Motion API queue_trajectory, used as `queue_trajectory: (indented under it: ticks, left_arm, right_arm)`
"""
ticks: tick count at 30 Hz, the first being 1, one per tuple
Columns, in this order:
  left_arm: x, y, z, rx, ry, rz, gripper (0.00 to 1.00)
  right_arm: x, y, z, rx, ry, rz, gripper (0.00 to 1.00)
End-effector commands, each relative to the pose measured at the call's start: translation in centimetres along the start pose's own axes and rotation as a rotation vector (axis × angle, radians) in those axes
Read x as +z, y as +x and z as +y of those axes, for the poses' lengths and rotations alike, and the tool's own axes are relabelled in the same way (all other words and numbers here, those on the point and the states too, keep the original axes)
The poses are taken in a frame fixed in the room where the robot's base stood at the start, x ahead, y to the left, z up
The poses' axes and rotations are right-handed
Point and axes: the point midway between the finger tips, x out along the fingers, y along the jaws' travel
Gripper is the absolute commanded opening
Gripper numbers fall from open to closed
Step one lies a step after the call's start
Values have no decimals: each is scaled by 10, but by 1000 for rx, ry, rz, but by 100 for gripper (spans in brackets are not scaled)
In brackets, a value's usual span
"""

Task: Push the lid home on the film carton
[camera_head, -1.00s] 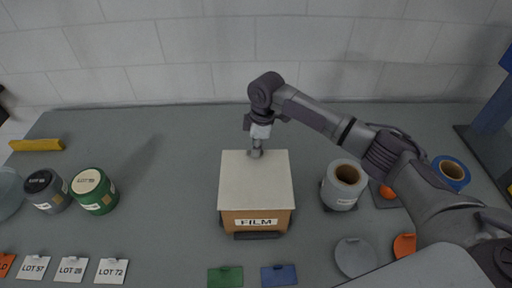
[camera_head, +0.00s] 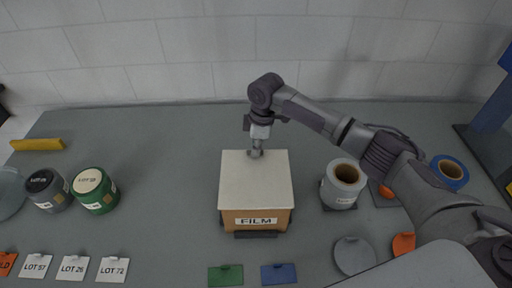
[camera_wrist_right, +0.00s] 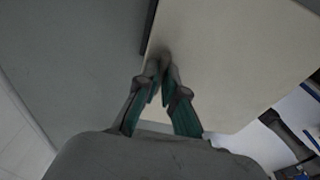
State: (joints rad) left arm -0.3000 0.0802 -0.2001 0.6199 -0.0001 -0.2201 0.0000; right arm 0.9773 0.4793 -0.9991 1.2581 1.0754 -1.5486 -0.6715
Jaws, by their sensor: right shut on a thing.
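The film carton (camera_head: 278,222) is a brown box labelled FILM, at the centre of the bench in the head view. Its flat cream lid (camera_head: 256,183) lies over the top and looks level; whether a gap remains beneath it is too small to tell. My right gripper (camera_head: 256,152) points down at the lid's back edge, its fingertips close together and touching the lid there. In the right wrist view the lid (camera_wrist_right: 225,60) fills the middle and right, and the gripper's fingertips (camera_wrist_right: 163,68) meet over its surface. The exact contact is partly hidden. My left gripper is not in view.
A dark stop (camera_head: 256,235) sits at the carton's front. Right are a white roll (camera_head: 341,190), a blue roll (camera_head: 451,172) and a grey disc (camera_head: 355,257). Left are a green canister (camera_head: 95,196) and a dark canister (camera_head: 47,194). Cards line the front edge.

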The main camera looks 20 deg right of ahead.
Motion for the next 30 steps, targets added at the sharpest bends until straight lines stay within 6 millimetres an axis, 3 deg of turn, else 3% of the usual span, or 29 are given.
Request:
queue_trajectory:
  ticks: [30]
  left_arm:
    - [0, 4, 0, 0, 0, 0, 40]
  right_arm:
    - [1, 10, 0, 0, 0, 0, 0]
